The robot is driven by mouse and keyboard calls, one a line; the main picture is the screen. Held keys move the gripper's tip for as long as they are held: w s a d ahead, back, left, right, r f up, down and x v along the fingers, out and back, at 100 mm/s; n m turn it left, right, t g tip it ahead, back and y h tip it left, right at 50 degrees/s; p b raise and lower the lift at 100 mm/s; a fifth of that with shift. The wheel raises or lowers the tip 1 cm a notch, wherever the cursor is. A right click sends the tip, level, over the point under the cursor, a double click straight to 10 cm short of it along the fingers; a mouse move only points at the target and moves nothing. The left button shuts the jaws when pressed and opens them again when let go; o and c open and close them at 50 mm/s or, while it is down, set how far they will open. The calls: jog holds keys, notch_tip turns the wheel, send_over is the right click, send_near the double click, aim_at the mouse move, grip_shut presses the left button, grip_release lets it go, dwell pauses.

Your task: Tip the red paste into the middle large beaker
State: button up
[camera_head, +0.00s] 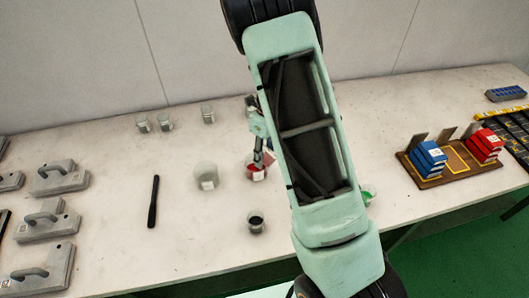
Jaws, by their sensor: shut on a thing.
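The red paste shows in a small clear beaker (257,173) with a pale label, just left of my arm in the head view. My gripper (262,153) comes down at this beaker and is shut on it; my arm partly hides the grip. The beaker looks close to upright; whether it is lifted off the table is unclear. A larger, whitish beaker (206,174) with a label stands on the table to the left of the red one, apart from it. It is the only large beaker I can make out; others may be hidden behind my arm.
A small beaker with dark contents (256,224) stands in front. Green paste (368,196) shows partly behind my arm. Several small clear beakers (208,115) stand at the back. A black stick (153,202) lies left. Grey trowel-like blocks (45,225) and a box rack (449,171) flank the table (110,190).

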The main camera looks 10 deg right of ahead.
jog(key=shift+w+a+f+g+h+p, duration=0.15)
jog(key=shift+g+h+p, duration=0.7)
jog(key=shift+p, duration=1.1)
jog(key=shift+w+a+g+h+b, duration=0.1)
jog(key=shift+w+g+h+b, duration=0.1)
jog(key=shift+g+h, duration=0.35)
jog(key=shift+w+a+g+h+b, duration=0.15)
jog(key=shift+g+h, duration=0.15)
jog(key=shift+g, duration=0.4)
jog(key=shift+w+r+g+h, duration=0.1)
jog(key=shift+r+g+h, duration=0.2)
jog(key=shift+g, duration=0.1)
jog(key=shift+b, duration=0.4)
jog(key=shift+a+r, duration=0.1)
jog(key=shift+r, duration=0.1)
dwell(3.0)
jog(key=shift+r+p, duration=0.55)
jog(key=shift+r, duration=1.4)
